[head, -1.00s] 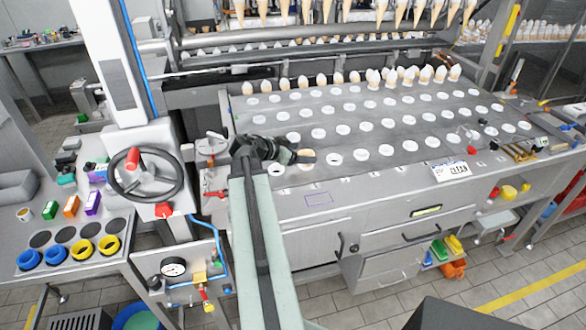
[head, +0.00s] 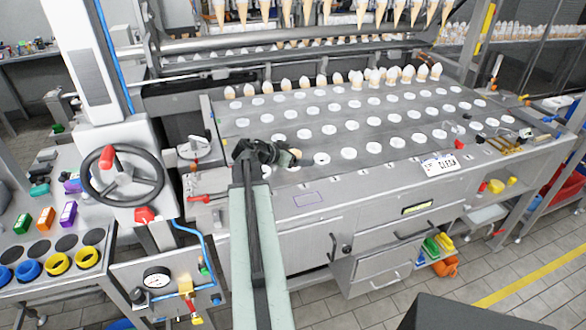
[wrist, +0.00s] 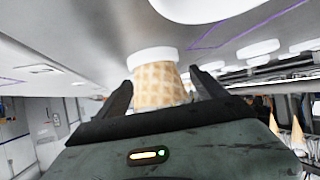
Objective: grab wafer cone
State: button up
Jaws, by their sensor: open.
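A tan wafer cone (wrist: 160,84) with a waffle pattern stands between the two dark fingers of my gripper (wrist: 163,90) in the wrist view. The fingers are apart, one on each side of it, and I see gaps between them and the cone. A white ring (wrist: 153,57) sits at the cone's upper end in this view. In the head view, my gripper (head: 284,157) is low over the front left of the metal table, and a small tan bit of the cone (head: 295,154) shows at its tip. The rest is hidden by the gripper.
The metal table (head: 318,180) has rows of white round holders. Several cones (head: 375,78) stand along its back row, and more hang from a rack above. A handwheel (head: 126,173) stands to the left.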

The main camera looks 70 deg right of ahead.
jog(key=shift+d, duration=0.1)
jog(key=c, duration=0.9)
